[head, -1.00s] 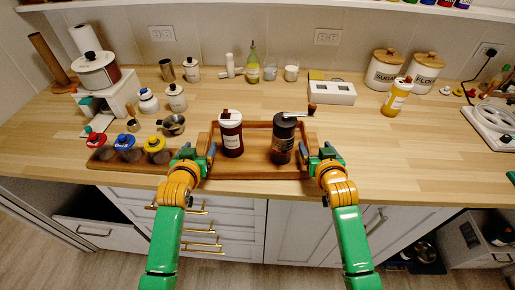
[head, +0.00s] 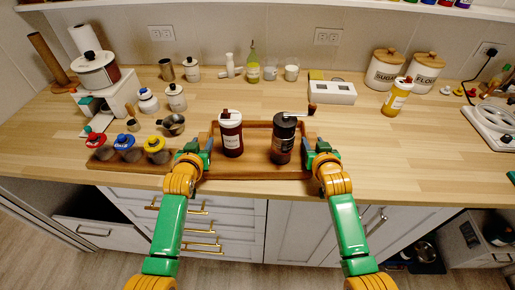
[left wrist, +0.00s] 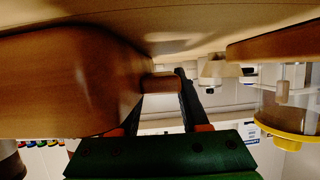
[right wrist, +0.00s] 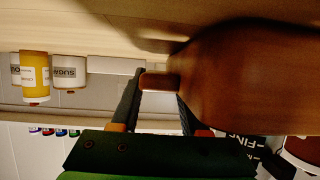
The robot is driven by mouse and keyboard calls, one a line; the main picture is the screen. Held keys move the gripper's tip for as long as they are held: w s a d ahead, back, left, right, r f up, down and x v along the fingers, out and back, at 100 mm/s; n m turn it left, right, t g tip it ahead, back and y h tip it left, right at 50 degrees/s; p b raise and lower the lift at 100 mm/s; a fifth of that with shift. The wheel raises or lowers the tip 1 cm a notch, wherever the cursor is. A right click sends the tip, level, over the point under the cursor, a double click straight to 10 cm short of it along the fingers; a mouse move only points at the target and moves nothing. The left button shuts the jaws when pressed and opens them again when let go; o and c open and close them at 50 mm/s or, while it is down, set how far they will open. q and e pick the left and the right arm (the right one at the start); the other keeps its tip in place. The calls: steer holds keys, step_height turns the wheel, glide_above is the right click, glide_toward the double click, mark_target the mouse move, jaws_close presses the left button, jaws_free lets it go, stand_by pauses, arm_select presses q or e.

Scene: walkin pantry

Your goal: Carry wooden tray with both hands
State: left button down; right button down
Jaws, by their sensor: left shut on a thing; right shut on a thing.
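The wooden tray (head: 255,172) is in the middle of the counter in the head view. A dark red bottle with a white cap (head: 230,134) and a dark grinder with a crank (head: 283,140) stand upright on it. My left gripper (head: 206,152) is shut on the tray's left handle, which shows between the fingers in the left wrist view (left wrist: 162,82). My right gripper (head: 311,150) is shut on the tray's right handle, which shows in the right wrist view (right wrist: 160,81). I cannot tell whether the tray's underside touches the counter.
A wooden rack with several coloured-lid jars (head: 130,158) lies close left of the tray. A metal cup (head: 172,124) is behind it. A white box (head: 332,93) stands behind the tray, canisters (head: 385,70) and a yellow bottle (head: 397,97) further right. Counter right of the tray is clear.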

arm_select(q)
steer(key=shift+r, duration=0.1)
arm_select(e)
steer(key=shift+r, duration=0.1)
